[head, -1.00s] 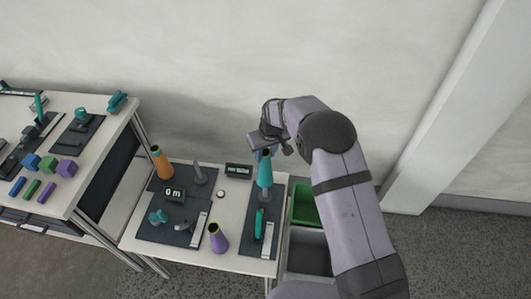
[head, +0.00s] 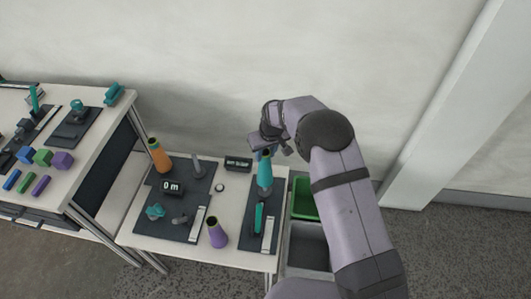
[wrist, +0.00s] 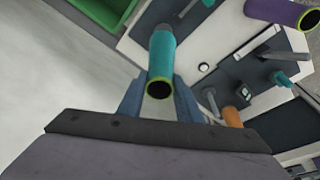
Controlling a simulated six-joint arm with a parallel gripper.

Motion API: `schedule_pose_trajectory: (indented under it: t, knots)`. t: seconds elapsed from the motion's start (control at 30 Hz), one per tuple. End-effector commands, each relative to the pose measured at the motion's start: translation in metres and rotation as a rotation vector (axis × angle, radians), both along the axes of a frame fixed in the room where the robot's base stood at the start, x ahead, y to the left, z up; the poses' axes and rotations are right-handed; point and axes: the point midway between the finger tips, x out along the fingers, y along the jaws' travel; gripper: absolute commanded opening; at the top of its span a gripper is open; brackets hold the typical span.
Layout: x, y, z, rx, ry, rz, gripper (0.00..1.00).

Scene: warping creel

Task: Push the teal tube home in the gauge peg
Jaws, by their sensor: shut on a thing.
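The teal tube (head: 265,173), with a yellow-green rim at its top, stands about upright over the right dark mat (head: 275,200) in the head view. My gripper (head: 264,153) is at its upper end and shut on it. In the wrist view the tube (wrist: 161,60) lies between the two fingers (wrist: 160,96), its open rim towards the camera. The grey peg under the tube (head: 265,194) barely shows at the tube's lower end. I cannot tell how deep the tube sits on it.
An orange tube (head: 159,155), a bare grey peg (head: 198,166) and a display reading 0 m (head: 171,187) stand on the left mat. A teal handle (head: 258,217) is close before the held tube. A green bin (head: 304,198) is at right.

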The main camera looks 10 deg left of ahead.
Motion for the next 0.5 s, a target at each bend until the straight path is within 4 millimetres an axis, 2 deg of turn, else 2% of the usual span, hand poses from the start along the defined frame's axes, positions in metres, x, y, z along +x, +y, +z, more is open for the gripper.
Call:
schedule_pose_trajectory:
  t: [0.27, 0.5]
  knots:
    - [0.000, 0.000, -0.003, 0.000, 0.000, 0.000, 0.13]
    - [0.000, 0.000, -0.017, 0.000, 0.000, 0.000, 0.13]
